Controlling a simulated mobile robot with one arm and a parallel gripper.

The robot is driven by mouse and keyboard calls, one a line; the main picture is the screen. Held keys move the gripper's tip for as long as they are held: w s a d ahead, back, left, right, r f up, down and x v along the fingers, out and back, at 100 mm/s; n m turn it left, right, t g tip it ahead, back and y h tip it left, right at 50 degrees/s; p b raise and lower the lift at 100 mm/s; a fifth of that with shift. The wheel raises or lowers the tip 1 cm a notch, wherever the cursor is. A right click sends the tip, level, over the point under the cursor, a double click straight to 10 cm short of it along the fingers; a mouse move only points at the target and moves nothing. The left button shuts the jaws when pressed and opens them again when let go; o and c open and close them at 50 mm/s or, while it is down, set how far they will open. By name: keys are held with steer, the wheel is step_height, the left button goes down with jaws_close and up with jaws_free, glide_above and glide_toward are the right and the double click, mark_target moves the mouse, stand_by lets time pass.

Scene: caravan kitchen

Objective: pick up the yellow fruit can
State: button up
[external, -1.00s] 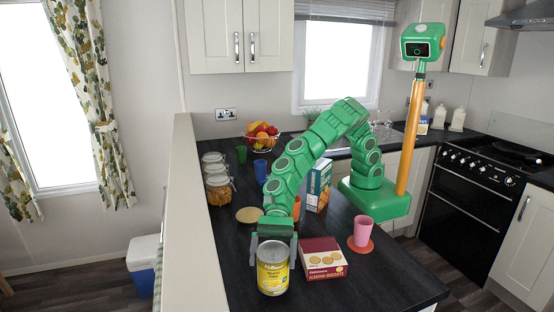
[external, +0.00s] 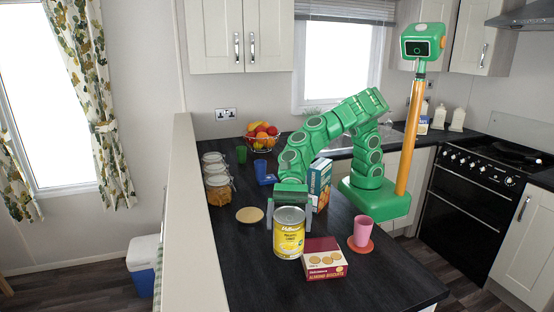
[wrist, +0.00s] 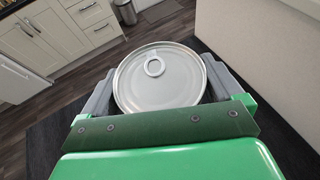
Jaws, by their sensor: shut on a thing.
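The yellow fruit can (external: 289,238) is upright, with a yellow label and a silver lid. My gripper (external: 289,217) is shut on it from behind, with one grey finger on each side near its top. In the wrist view the can's round lid with its ring pull (wrist: 160,78) sits between the two fingers of my gripper (wrist: 160,90). The can appears held a little above the dark counter. Its underside is not shown, so the gap is hard to judge.
A red almond biscuits box (external: 325,260) lies just right of the can. A pink cup (external: 362,231) stands on a red coaster farther right. A blue box (external: 319,183) stands behind. A round tan disc (external: 249,215) lies left. The counter's front left (external: 245,285) is clear.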

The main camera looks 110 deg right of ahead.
steer(key=s+d+r, duration=0.3)
steer(key=s, duration=0.2)
steer(key=shift+s+d, duration=0.2)
steer(key=shift+d, duration=0.2)
steer(key=shift+d, duration=0.1)
